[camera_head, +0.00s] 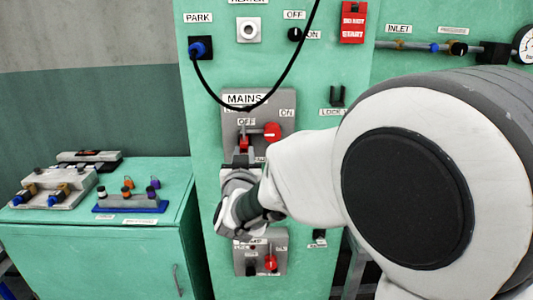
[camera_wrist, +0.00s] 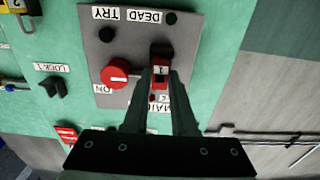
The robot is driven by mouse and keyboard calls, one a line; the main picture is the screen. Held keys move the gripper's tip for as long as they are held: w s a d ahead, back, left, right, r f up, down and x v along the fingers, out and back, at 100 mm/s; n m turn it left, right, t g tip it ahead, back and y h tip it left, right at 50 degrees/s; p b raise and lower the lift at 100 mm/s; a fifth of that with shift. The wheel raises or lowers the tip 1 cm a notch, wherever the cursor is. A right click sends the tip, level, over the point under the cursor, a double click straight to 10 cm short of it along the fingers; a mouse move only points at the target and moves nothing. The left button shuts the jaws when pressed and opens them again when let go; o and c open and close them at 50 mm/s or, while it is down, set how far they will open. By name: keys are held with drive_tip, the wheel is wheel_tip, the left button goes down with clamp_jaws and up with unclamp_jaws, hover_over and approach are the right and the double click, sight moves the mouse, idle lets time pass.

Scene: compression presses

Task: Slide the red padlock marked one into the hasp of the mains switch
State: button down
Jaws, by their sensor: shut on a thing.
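The red padlock (camera_wrist: 161,70) with a white tag marked 1 is between the fingertips of my gripper (camera_wrist: 160,88), which is shut on it. A dark part shows at the padlock's upper end in the wrist view; I cannot tell whether the shackle passes through the hasp. The mains switch has a grey plate (camera_head: 234,103) and a red knob (camera_head: 271,131); the knob also shows in the wrist view (camera_wrist: 117,73), left of the padlock. In the head view my gripper (camera_head: 243,162) is at the plate's lower left, and my arm hides part of the plate.
A lower grey plate (camera_head: 281,258) with a red knob sits under my gripper. A green cabinet (camera_head: 100,262) with fittings stands at the left.

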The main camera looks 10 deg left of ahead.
drive_tip(key=shift+x, duration=0.8)
drive_tip(key=c, duration=0.6)
unclamp_jaws()
drive_tip(key=shift+c, duration=0.2)
drive_tip(key=shift+s, duration=0.1)
drive_tip(key=v, duration=1.7)
drive_tip(key=shift+b, duration=0.4)
drive_tip(key=shift+s+r, duration=0.1)
drive_tip(key=shift+d, duration=0.1)
